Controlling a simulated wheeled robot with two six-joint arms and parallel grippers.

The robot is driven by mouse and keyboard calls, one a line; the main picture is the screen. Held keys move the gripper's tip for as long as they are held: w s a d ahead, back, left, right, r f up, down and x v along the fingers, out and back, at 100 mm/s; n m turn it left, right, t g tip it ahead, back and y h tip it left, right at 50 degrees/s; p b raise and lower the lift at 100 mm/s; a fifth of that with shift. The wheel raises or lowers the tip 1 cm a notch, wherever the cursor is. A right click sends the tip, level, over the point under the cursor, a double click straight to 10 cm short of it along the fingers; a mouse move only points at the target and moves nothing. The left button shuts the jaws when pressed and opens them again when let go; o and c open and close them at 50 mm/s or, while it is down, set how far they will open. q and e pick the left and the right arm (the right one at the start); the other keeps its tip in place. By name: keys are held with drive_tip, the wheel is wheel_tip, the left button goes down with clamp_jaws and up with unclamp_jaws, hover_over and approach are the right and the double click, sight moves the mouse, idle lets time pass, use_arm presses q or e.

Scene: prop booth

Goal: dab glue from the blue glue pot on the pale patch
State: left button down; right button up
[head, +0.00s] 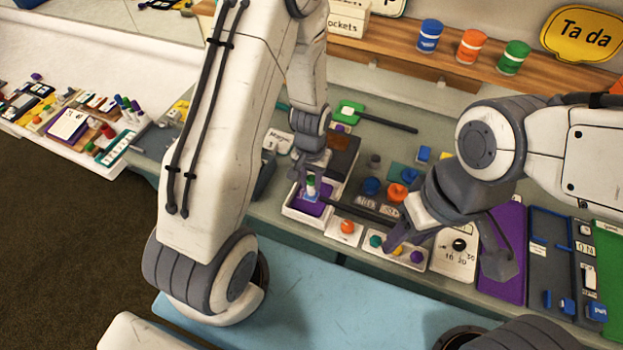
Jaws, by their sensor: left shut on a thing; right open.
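My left gripper (311,180) points down over a white tray (297,214) with a purple floor (312,208). It is shut on a small white and green upright thing (311,188), partly hidden by the jaws. My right gripper (450,246) is open, with its jaws spread above the counter at the right. A blue round pot-like thing (371,186) stands on the counter, right of the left gripper. A blue can (429,36) stands on the shelf. I cannot tell which of these blue things is the glue pot. I cannot make out the pale patch.
An orange can (471,46) and a green can (513,58) stand on the shelf (400,50). A black bar (357,211) lies beside the tray. Button panels (345,231) line the counter's front. A purple panel (512,222) lies at the right. The counter is crowded.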

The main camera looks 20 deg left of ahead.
use_arm(q)
drive_tip(key=shift+s, duration=0.3)
drive_tip(key=shift+w, duration=0.2)
drive_tip(key=shift+w, duration=0.35)
drive_tip(key=shift+s, duration=0.15)
drive_tip(key=shift+s, duration=0.4)
drive_tip(key=shift+w+r, duration=0.1)
drive_tip(key=shift+w, duration=0.2)
idle(0.3)
wheel_tip(320, 180, up, 7)
drive_tip(key=p, duration=0.6)
drive_tip(key=shift+s+d, duration=0.1)
drive_tip(key=shift+s, duration=0.05)
idle(0.5)
